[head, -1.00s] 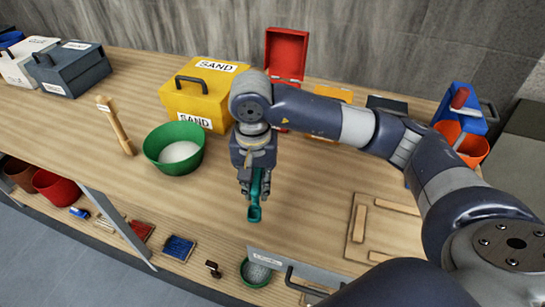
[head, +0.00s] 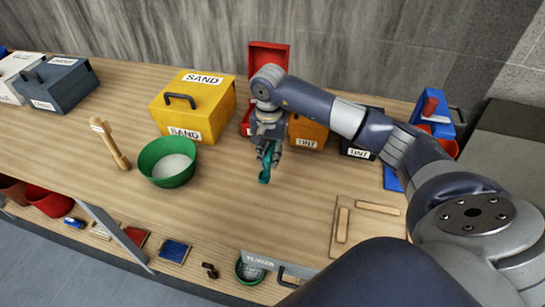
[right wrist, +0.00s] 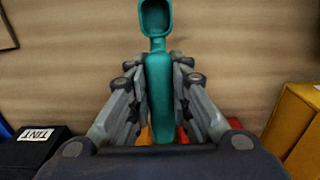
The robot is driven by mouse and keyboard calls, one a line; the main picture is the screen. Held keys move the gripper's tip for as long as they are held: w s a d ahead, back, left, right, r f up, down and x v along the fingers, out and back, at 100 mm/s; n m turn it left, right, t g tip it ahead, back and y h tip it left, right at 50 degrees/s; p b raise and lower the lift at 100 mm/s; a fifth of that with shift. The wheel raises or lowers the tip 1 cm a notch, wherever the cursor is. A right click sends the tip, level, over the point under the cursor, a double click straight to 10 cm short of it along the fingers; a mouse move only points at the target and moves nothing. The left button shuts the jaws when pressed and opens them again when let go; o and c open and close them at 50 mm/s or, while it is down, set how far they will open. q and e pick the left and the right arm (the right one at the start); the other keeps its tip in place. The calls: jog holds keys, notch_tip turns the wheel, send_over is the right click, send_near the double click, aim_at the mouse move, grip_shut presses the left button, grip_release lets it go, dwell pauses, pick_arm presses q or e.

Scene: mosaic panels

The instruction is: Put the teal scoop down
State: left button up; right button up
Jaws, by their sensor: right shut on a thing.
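The teal scoop (head: 264,176) is in my right gripper (head: 268,152), over the bare middle of the wooden bench. In the right wrist view the scoop (right wrist: 159,85) stands between the two fingers of the gripper (right wrist: 160,80), which are shut on its handle. Its bowl points away from the gripper, towards the top of that view. In the head view the bowl hangs lowest, close to the bench top; I cannot tell whether it touches. My left gripper is not in view.
A green bowl of sand (head: 168,180) and a wooden mallet (head: 117,150) are left of the scoop. Behind are a yellow SAND box (head: 215,103), a red box (head: 268,57) and an orange TINT box (head: 308,133). A wooden frame (head: 341,226) lies right. Bench (head: 225,215) around the scoop is clear.

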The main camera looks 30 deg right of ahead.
aim_at(273, 170)
jog(key=shift+w+d, duration=0.15)
jog(key=shift+d, duration=0.5)
notch_tip(273, 170, down, 3)
jog(key=shift+a+r+p, duration=0.1)
jog(key=shift+r+p, duration=0.1)
jog(key=shift+p, duration=0.9)
jog(key=shift+f, duration=0.5)
jog(key=shift+f, duration=0.1)
jog(key=shift+f+b, duration=0.15)
jog(key=shift+b, duration=0.15)
jog(key=o, duration=0.9)
